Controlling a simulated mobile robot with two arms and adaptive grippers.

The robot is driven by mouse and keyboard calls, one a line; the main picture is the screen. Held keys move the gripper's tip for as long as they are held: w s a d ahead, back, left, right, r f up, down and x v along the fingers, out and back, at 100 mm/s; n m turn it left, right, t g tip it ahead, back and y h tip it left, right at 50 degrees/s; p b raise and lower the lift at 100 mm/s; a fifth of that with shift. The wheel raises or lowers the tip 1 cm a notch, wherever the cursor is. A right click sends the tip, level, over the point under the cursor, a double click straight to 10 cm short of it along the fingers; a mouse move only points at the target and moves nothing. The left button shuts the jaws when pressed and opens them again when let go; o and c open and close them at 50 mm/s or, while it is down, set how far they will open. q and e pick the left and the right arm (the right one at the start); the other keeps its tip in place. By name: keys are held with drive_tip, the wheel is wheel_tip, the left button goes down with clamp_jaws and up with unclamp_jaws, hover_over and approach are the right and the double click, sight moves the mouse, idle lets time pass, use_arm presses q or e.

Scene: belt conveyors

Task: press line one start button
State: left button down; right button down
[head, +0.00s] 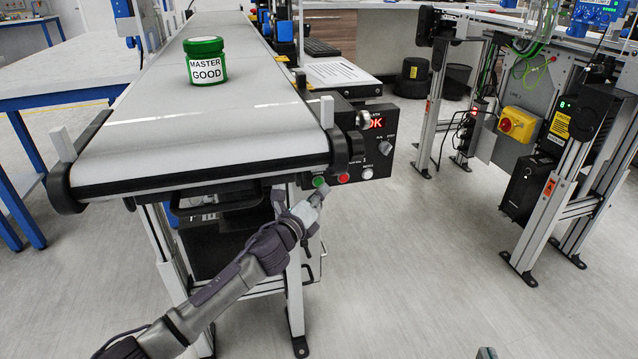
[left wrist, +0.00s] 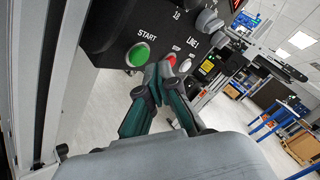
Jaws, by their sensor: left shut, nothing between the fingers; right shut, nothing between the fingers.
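The line one control box (head: 365,150) hangs at the belt's near right corner. Its green START button (head: 319,182) also shows in the left wrist view (left wrist: 138,54), unlit-looking and uncovered there. The red STOP button (head: 343,178) is just right of it; in the left wrist view the fingertips partly cover it. My left gripper (head: 320,191) is shut and empty, its tips just below the green button in the head view. In the left wrist view the tips (left wrist: 158,78) lie lower right of START; contact cannot be told. A small tip of my right gripper (head: 486,353) shows at the bottom edge, shut.
A green jar (head: 205,62) labelled MASTER GOOD stands on the white belt (head: 200,125). The box has a red display, a knob and a white button (head: 367,173). A yellow and red emergency stop (head: 517,124) is on another stand at right. The floor between is clear.

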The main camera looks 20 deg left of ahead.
use_arm(q)
drive_tip(key=shift+w+a, duration=0.25)
drive_tip(key=shift+w, duration=0.1)
idle(0.5)
